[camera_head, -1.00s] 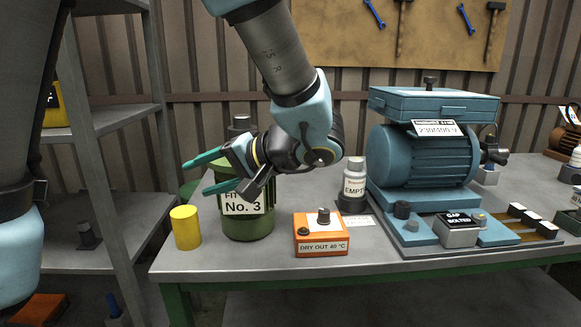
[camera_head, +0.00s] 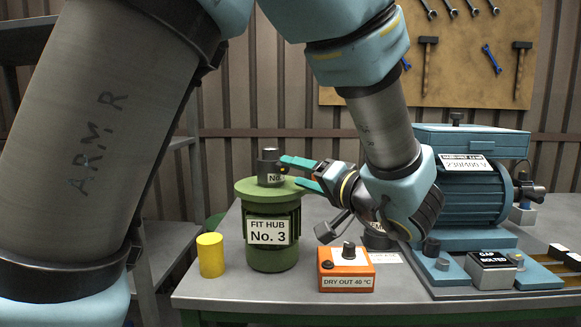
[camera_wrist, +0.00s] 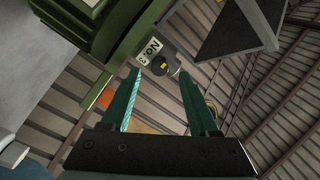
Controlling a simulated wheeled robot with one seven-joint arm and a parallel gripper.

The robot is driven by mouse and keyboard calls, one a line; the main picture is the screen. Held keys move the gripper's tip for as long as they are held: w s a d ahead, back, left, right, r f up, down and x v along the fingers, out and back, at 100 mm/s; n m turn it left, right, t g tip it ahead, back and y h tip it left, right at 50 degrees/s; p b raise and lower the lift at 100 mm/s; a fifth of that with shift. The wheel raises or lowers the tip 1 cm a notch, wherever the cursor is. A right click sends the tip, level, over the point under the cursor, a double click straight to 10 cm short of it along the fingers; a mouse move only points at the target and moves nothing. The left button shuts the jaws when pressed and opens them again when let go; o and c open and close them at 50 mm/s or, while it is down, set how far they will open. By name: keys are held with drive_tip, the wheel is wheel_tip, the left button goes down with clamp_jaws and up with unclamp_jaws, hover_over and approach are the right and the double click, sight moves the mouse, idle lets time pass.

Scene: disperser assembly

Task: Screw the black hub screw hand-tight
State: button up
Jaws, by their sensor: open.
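The green stand (camera_head: 272,232) labelled "FIT HUB No. 3" stands upright at the left part of the bench. A dark grey hub (camera_head: 268,160) with a small "No." label sits on its top flange. My gripper (camera_head: 292,172) is level with the hub, on its right side, with two green fingers spread and pointing left. In the wrist view, a dark round part with a yellow mark (camera_wrist: 162,64), perhaps the black hub screw, shows beyond and between the fingertips (camera_wrist: 160,74). I cannot tell whether the fingers touch it. The "No. 3" label (camera_wrist: 148,50) shows beside it.
A yellow cylinder (camera_head: 211,255) stands left of the stand. An orange "DRY OUT 40 °C" box (camera_head: 346,271) is in front, below my arm. A blue motor (camera_head: 465,185) and a "GAP BOLTED" block (camera_head: 491,270) fill the right side.

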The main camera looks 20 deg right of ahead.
sight(282, 168)
drive_tip(key=shift+x, duration=1.4)
drive_tip(key=shift+c, duration=0.2)
clamp_jaws()
